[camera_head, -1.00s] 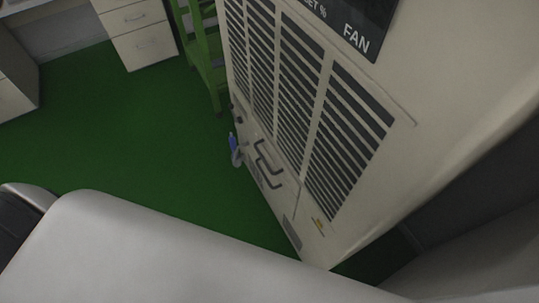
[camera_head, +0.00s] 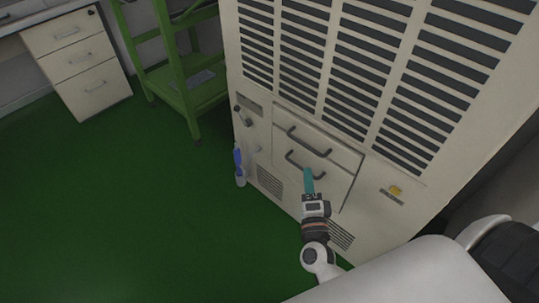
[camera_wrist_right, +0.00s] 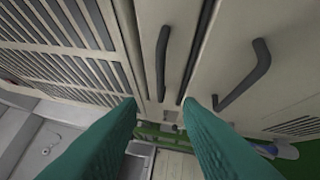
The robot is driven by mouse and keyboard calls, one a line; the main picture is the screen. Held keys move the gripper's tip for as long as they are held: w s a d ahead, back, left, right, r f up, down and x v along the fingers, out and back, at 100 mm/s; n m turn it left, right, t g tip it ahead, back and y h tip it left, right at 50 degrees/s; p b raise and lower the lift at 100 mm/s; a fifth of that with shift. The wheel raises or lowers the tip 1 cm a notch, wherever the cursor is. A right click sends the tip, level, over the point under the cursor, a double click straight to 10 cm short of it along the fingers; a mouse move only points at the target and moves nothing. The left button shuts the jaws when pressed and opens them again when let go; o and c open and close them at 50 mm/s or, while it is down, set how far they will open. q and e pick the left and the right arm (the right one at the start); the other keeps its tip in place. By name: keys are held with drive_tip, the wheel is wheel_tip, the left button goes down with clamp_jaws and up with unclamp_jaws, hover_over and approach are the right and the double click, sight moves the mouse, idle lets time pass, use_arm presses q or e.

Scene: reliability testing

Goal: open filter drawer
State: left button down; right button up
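A beige machine cabinet (camera_head: 262,150) has a front panel with two dark handles, one above the other. The upper handle (camera_head: 309,142) and the lower handle (camera_head: 290,158) also show in the right wrist view, upper (camera_wrist_right: 164,55) and lower (camera_wrist_right: 247,75), with a dark seam between them. My right gripper (camera_head: 308,172) has teal fingers and overlaps the lower handle's right part in the head view. In the right wrist view its fingers (camera_wrist_right: 170,102) are spread apart, with the upper handle's end appearing between the tips; contact is not visible. My left gripper is out of view.
Louvred vents (camera_head: 350,60) fill the cabinet above the handles. A blue-and-clear bottle (camera_head: 239,168) stands on the green floor (camera_head: 120,200) at the cabinet's left. A green rack (camera_head: 180,85) and white drawers (camera_head: 80,65) stand behind. Open floor lies at left.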

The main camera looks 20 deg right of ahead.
sight(304, 145)
drive_tip(key=x, duration=1.1)
drive_tip(key=shift+w+d+f, duration=0.1)
drive_tip(key=shift+w+d, duration=0.2)
drive_tip(key=shift+c, duration=0.5)
clamp_jaws()
